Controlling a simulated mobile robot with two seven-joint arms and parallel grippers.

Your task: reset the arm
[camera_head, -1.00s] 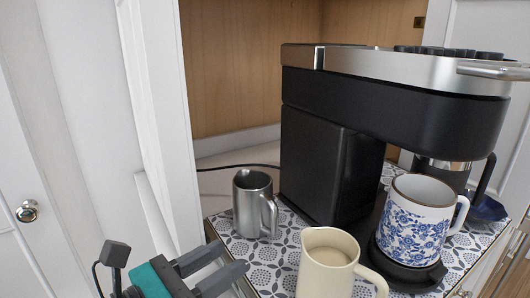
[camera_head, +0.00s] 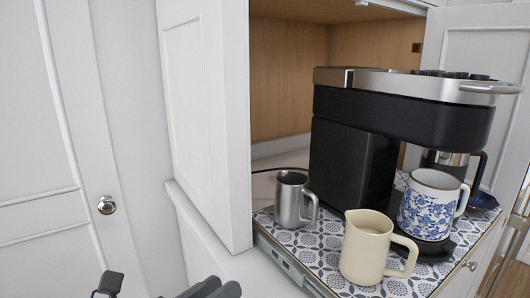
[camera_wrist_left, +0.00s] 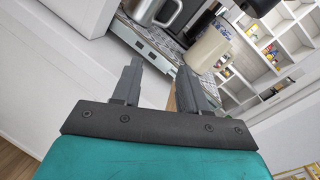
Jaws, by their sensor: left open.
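My left gripper (camera_head: 212,290) shows only at the bottom edge of the head view, low and in front of the patterned tray. In the left wrist view its two grey fingers (camera_wrist_left: 158,82) are apart with nothing between them. A cream pitcher (camera_head: 367,247) stands upright on the tray, to the right of the gripper and apart from it. It also shows in the left wrist view (camera_wrist_left: 205,50), beyond the right finger. My right gripper is in neither view.
A black and silver coffee machine (camera_head: 352,160) stands on the patterned tray (camera_head: 300,238). A blue-flowered mug (camera_head: 427,207) sits under its spout. A steel milk jug (camera_head: 291,203) stands at the tray's left. White cabinet doors (camera_head: 205,120) rise at the left. Floor space shows below the tray.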

